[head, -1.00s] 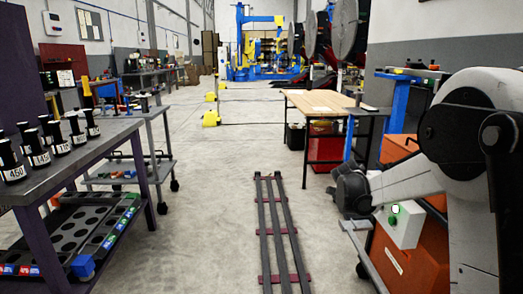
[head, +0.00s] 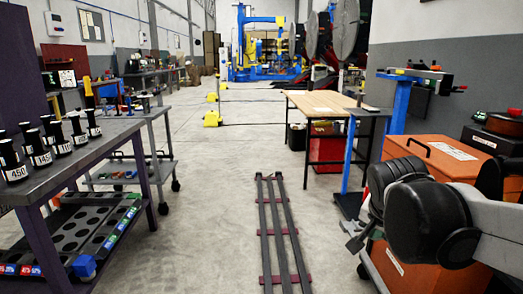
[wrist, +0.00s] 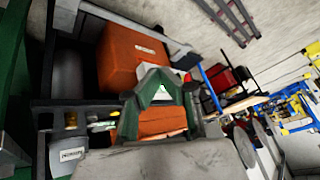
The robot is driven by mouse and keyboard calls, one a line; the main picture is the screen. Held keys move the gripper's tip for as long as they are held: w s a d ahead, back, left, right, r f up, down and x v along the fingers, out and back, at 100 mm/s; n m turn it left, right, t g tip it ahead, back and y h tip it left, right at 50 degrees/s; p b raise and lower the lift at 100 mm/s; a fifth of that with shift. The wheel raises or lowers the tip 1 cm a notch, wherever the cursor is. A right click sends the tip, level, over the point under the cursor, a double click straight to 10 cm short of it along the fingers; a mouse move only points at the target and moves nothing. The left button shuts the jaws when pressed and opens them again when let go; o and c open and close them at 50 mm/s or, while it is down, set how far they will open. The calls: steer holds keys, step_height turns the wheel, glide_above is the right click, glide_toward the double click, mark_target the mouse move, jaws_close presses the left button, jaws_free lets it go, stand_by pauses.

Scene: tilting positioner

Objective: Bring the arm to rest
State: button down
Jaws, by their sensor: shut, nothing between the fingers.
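My arm reaches in from the right edge in the head view, with its black and white links in front of an orange cabinet (head: 440,150). My gripper (head: 352,238) shows small at the left end of the arm, low in front of the cabinet. In the wrist view my gripper (wrist: 161,72) has its fingers together, with nothing held. Orange cabinet surfaces (wrist: 130,55) lie behind it there. The arm hides part of the cabinet front in the head view.
Dark floor rails (head: 277,225) run down the middle. A purple-framed bench (head: 120,129) with several black labelled holders stands left. A wooden-topped table (head: 325,103) and a blue post (head: 400,105) stand behind the arm.

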steer(key=s+a+f+n+y, duration=0.1)
steer(key=s+a+f+n, duration=0.2)
steer(key=s, duration=0.5)
steer(key=s+a+f+n+y, duration=0.1)
steer(key=s+a+n+y, duration=0.15)
steer(key=s+n, duration=0.4)
step_height(320, 180, up, 15)
steer(key=s+m+p, duration=0.1)
steer(key=p, duration=1.3)
steer(key=shift+a+t+h+p, duration=0.25)
steer(key=shift+t+h+p, duration=0.05)
steer(key=shift+t+h, duration=0.15)
steer(key=shift+f, duration=0.15)
